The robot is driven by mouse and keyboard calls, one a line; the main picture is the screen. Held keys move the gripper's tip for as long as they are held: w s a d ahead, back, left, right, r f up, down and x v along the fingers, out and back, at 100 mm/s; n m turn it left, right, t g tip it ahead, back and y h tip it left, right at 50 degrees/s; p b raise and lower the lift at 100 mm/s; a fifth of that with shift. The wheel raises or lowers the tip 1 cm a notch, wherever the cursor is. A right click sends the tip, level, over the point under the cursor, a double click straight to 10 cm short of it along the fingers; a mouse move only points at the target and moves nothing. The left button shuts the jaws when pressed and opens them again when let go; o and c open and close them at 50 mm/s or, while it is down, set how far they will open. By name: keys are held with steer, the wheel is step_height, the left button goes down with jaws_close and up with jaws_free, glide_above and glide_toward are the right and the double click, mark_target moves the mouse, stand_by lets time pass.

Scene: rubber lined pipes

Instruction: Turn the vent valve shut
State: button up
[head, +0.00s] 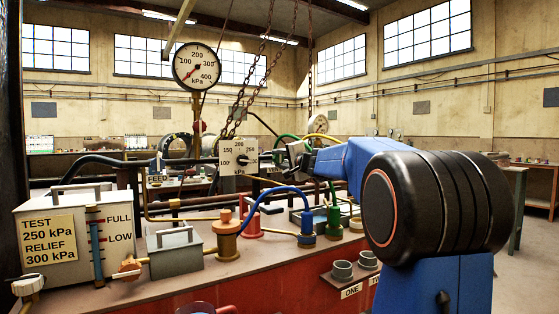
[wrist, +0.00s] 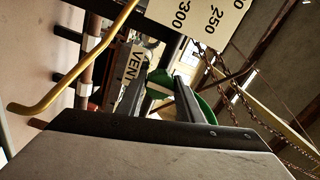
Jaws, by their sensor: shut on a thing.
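The vent valve's sign (wrist: 134,66), partly readable as VENT, is in the wrist view. A green curved part (wrist: 203,101), seemingly the vent valve's handle, lies at my fingertips. My gripper (wrist: 168,88) is shut on it, with one finger on each side. In the head view my gripper (head: 303,152) reaches in from the right, and a green curve (head: 286,138) shows beside it. My fingers hide much of the handle, so its exact angle cannot be told.
A round kPa gauge (head: 197,66) stands on a post, its red needle pointing lower left. A numbered plate (head: 239,160) with a black pointer is left of my gripper. Chains (head: 257,70) hang near it. Hoses, a yellow pipe (wrist: 85,62) and a test tank (head: 73,240) crowd the bench.

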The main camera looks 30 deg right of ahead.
steer(key=o, duration=1.1)
steer(key=shift+d, duration=0.1)
steer(key=shift+c, duration=0.2)
steer(key=s, duration=1.7)
steer(key=shift+s+d, duration=0.2)
steer(key=shift+d, duration=0.05)
